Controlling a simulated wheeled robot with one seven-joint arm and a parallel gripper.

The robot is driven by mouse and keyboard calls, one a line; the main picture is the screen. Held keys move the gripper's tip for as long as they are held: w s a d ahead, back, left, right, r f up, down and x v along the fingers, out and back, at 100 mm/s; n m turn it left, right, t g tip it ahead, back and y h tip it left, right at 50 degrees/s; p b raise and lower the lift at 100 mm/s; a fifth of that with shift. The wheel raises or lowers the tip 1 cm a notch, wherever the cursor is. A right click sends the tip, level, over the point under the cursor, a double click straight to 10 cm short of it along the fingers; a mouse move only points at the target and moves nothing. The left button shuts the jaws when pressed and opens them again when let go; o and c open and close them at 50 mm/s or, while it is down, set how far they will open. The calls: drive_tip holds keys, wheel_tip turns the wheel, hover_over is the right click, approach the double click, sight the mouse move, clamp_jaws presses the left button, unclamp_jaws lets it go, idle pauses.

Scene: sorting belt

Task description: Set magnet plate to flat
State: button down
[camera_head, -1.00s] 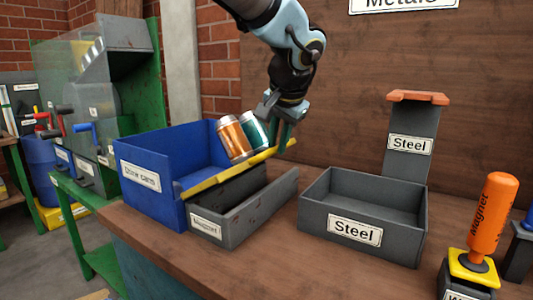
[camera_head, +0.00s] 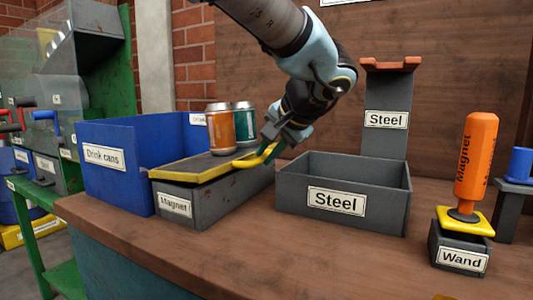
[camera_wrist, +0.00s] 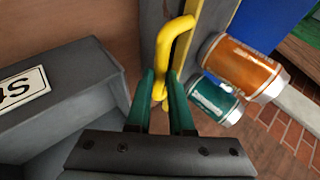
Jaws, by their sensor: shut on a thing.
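The magnet plate (camera_head: 192,169) is a dark plate with yellow edges. It lies about level on top of the grey box labelled Magnet (camera_head: 207,201). An orange can (camera_head: 220,130) and a green can (camera_head: 244,126) stand upright on it. My gripper (camera_head: 267,152) is shut on the plate's yellow handle at its right end. The wrist view shows the green fingers on both sides of the yellow handle (camera_wrist: 176,45), with the orange can (camera_wrist: 243,66) and green can (camera_wrist: 213,98) beside it.
The blue Drink cans bin (camera_head: 110,160) stands at the left, against the Magnet box. The grey Steel bin (camera_head: 343,195) is to the right. An orange magnet wand (camera_head: 476,160) stands upright in its Wand holder (camera_head: 459,250). Bare tabletop lies in front.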

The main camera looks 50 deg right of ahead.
drive_tip(key=shift+s, duration=0.15)
drive_tip(key=c, duration=0.8)
unclamp_jaws()
drive_tip(key=p+v, duration=0.1)
drive_tip(key=v, duration=0.9)
drive_tip(key=shift+s+r, duration=0.25)
